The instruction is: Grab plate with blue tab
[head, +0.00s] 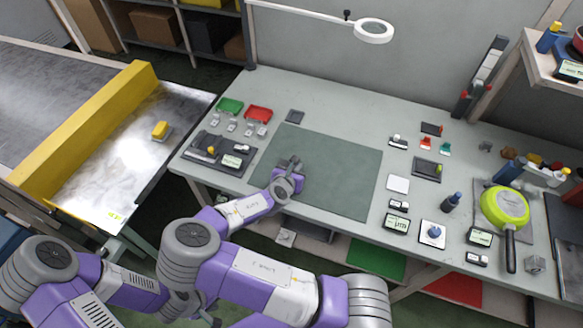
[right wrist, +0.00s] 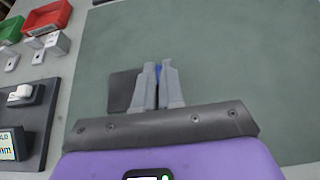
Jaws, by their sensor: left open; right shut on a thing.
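The plate with blue tab is a small dark square plate (right wrist: 122,90) on the green mat in the right wrist view. Its blue tab (right wrist: 158,70) shows between the fingertips of my right gripper (right wrist: 157,75), which is shut on it. Part of the plate is hidden behind the fingers. In the head view my right gripper (head: 289,166) is low over the left part of the mat, and the plate is mostly hidden there. My left arm is at the lower left, but its gripper cannot be made out.
The green mat (head: 335,185) is mostly clear. A green tray (head: 230,105) and a red tray (head: 258,114) lie at its upper left, near a dark fixture board (head: 205,158). A conveyor (head: 95,180) is left.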

